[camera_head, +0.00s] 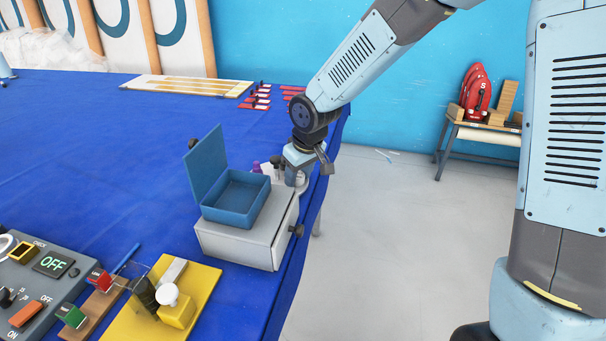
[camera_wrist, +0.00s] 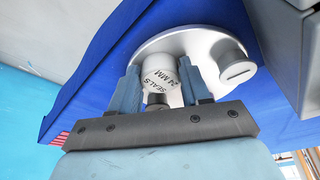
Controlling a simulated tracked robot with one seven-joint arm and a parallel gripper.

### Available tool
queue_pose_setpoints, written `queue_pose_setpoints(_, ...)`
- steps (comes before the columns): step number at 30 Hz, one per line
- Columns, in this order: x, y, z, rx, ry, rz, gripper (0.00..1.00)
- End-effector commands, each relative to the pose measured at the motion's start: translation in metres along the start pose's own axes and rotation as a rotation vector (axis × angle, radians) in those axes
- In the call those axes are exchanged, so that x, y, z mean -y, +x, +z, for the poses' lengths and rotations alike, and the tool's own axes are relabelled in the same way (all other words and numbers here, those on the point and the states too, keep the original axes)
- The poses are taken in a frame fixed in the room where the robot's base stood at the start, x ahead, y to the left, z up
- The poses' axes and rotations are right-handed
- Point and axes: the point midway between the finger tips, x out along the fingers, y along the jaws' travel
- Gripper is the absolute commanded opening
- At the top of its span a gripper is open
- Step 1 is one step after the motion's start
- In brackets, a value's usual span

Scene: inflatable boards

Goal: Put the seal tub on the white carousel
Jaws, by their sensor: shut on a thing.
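The seal tub (camera_wrist: 160,72), a white cylinder marked "SEALS 24 MM", is between the two fingers of my gripper (camera_wrist: 158,84) in the wrist view. My gripper is shut on it. The white carousel (camera_wrist: 190,42), a round pale disc on the blue cloth, lies behind the tub in that view. The tub overlaps the disc, but I cannot tell whether it touches it. In the head view my gripper (camera_head: 298,172) is low at the table's right edge, behind the grey box, and the tub cannot be made out clearly.
A grey drawer box (camera_head: 240,240) with an open blue case (camera_head: 237,197) stands close in front of my gripper. A grey slotted knob (camera_wrist: 236,70) sits at the carousel's rim. Small bottles (camera_head: 276,168) stand left of my gripper. The blue table's left middle is clear.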

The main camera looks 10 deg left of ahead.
Motion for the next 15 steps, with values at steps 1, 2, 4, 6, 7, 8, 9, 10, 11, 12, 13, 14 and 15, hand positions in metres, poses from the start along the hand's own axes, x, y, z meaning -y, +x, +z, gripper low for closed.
queue_pose_setpoints(1,0.0009,0.0039,0.0027,0.006,0.000,-0.003,0.17)
queue_pose_setpoints(2,0.0010,0.0048,0.0031,0.006,0.000,-0.003,0.17)
queue_pose_setpoints(4,0.0012,0.0070,0.0041,0.008,0.000,-0.004,0.17)
queue_pose_setpoints(6,0.0014,0.0094,0.0052,0.009,0.000,-0.005,0.17)
queue_pose_setpoints(7,0.0015,0.0105,0.0058,0.010,0.000,-0.006,0.17)
queue_pose_setpoints(8,0.0016,0.0114,0.0064,0.011,0.000,-0.006,0.17)
queue_pose_setpoints(9,0.0016,0.0121,0.0070,0.012,0.000,-0.006,0.17)
queue_pose_setpoints(10,0.0016,0.0122,0.0073,0.012,0.000,-0.007,0.17)
queue_pose_setpoints(11,0.0017,0.0122,0.0076,0.013,0.000,-0.007,0.17)
queue_pose_setpoints(12,0.0018,0.0123,0.0078,0.013,0.000,-0.007,0.50)
queue_pose_setpoints(13,0.0018,0.0123,0.0078,0.014,-0.001,-0.007,0.53)
queue_pose_setpoints(14,0.0019,0.0123,0.0078,0.014,-0.001,-0.007,0.56)
queue_pose_setpoints(15,0.0019,0.0124,0.0079,0.014,-0.001,-0.007,0.60)
